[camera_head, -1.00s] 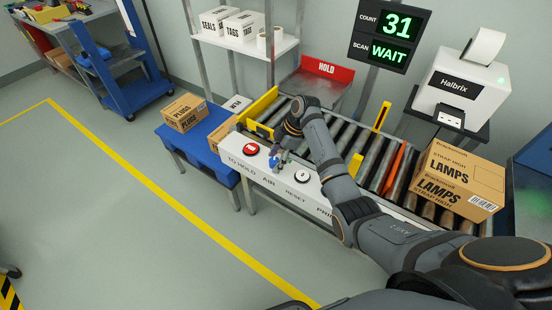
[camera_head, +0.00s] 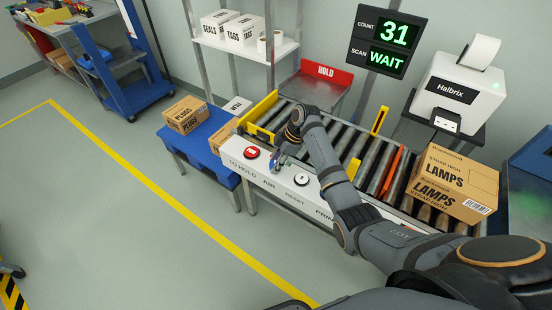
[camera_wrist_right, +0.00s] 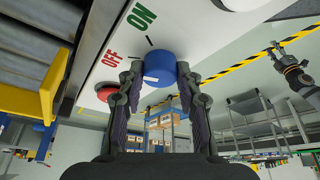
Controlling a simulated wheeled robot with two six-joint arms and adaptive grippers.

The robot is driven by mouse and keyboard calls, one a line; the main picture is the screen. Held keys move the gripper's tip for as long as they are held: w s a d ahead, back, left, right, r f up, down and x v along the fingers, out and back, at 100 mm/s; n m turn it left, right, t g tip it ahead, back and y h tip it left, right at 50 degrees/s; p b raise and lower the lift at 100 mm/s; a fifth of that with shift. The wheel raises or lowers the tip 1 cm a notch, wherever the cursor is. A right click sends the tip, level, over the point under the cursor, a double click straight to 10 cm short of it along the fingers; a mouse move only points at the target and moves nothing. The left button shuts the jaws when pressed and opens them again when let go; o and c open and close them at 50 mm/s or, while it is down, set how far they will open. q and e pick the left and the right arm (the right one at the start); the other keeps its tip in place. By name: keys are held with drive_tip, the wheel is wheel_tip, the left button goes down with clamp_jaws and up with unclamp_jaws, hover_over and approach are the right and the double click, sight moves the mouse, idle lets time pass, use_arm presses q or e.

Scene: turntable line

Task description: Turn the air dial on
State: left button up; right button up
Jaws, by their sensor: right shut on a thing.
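The blue air dial (camera_wrist_right: 160,68) sits on the white control panel, beside green ON and red OFF lettering. A small white mark shows on its side; I cannot tell which setting it points to. My right gripper (camera_wrist_right: 159,76) has a finger on each side of the dial and is shut on it. In the head view the right gripper (camera_head: 279,158) is over the panel (camera_head: 240,152) at the AIR label, mostly hiding the dial. What looks like my left gripper (camera_wrist_right: 278,52) shows small at the right of the wrist view; its jaws are unclear.
A red button (camera_head: 251,153) and a white RESET knob (camera_head: 301,180) flank the dial. Behind are the roller conveyor (camera_head: 337,135) with a LAMPS box (camera_head: 455,183), and a yellow guard (camera_head: 262,107). A blue table (camera_head: 190,148) holds boxes at left.

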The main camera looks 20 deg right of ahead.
drive_tip(key=m+p, duration=0.2)
drive_tip(key=p, duration=0.1)
drive_tip(key=m+t+h+p, duration=0.1)
drive_tip(key=m+p, duration=0.2)
drive_tip(key=p, duration=0.1)
drive_tip(key=m+t+p, duration=0.1)
drive_tip(key=m+p, duration=0.1)
drive_tip(key=p, duration=0.1)
drive_tip(key=shift+s+a+r+m+h, duration=0.2)
drive_tip(key=shift+r+m+h, duration=0.1)
drive_tip(key=shift+m, duration=0.1)
drive_tip(key=shift+f+m+t+h+p, duration=0.3)
drive_tip(key=shift+m+t+h+p, duration=0.1)
drive_tip(key=shift+m+p, duration=0.9)
drive_tip(key=o, duration=1.2)
drive_tip(key=shift+c, duration=0.2)
drive_tip(key=v, duration=1.2)
drive_tip(key=shift+s, duration=0.1)
